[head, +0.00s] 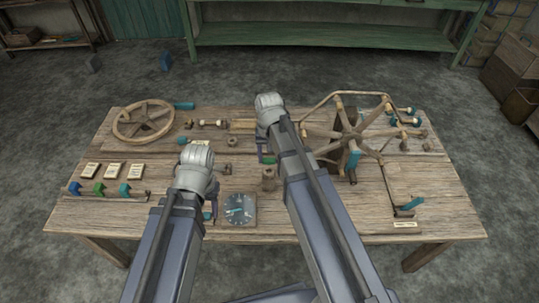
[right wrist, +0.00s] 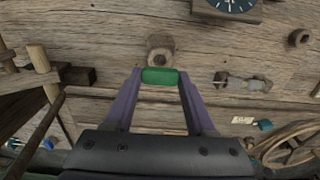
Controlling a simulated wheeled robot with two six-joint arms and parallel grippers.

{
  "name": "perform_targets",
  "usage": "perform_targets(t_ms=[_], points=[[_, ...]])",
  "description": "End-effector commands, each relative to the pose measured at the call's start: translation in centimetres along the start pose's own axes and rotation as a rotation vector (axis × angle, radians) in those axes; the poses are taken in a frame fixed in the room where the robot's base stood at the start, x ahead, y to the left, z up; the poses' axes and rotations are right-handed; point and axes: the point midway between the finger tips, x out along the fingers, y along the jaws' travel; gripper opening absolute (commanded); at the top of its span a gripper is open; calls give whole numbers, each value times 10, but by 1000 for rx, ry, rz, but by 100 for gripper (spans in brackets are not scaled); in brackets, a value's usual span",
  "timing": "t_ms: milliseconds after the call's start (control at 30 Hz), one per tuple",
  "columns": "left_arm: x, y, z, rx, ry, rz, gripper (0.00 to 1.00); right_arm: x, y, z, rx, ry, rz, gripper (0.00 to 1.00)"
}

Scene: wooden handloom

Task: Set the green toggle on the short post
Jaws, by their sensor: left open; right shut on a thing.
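The green toggle (right wrist: 160,76) is between the purple fingers of my right gripper (right wrist: 158,78), which is shut on it. The toggle also shows in the head view (head: 268,160), partly hidden by my right arm. A short wooden post (right wrist: 160,48) stands just beyond the toggle in the right wrist view, and in the head view it shows nearer to me than the toggle (head: 268,183). The toggle appears apart from the post; its height above the table is hard to judge. My left gripper (head: 211,196) is open near the dial, mostly hidden by its own wrist.
A blue dial (head: 239,208) lies in front of the post. A spoked wooden wheel frame (head: 353,135) stands close right of my right arm. A smaller wheel (head: 143,121) lies back left. Coloured pieces and cards (head: 113,170) lie at left. Another small post (head: 228,169) stands between my arms.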

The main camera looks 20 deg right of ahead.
Motion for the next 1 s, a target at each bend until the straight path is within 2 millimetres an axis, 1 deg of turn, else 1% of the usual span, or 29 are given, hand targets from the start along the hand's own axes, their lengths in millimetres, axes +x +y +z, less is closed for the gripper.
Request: perform_targets(t_ms=[533, 667, 933, 967, 1000], points=[[42, 4, -2, 0, 0, 0, 50, 43, 0, 0, 0, 0, 0, 5], [47, 5, -3, 0, 0, 0, 50, 47, 0, 0, 0, 0, 0, 5], [46, 4, -3, 0, 0, 0, 50, 47, 0, 0, 0, 0, 0, 5], [46, 4, -3, 0, 0, 0, 50, 47, 0, 0, 0, 0, 0, 58], [46, 4, -3, 0, 0, 0, 50, 47, 0, 0, 0, 0, 0, 62]])
